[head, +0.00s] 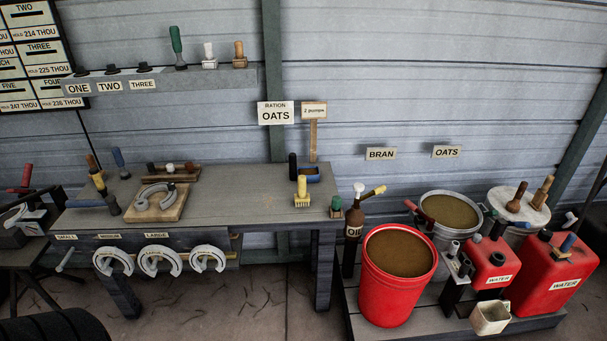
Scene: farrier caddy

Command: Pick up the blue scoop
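A blue, open-topped scoop-like thing (312,174) sits near the back right of the grey workbench (240,200). A dark upright handle (292,167) stands at its left end. It is small in the head view, and I cannot see inside it clearly. The wooden post of the "2 pumps" sign rises right behind it. A yellow-handled brush (302,190) stands just in front of it. Neither of my grippers is in view.
A wooden board with a horseshoe (155,198) lies on the bench's left; its middle is clear. A small green-topped thing (336,206) stands at the right edge.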

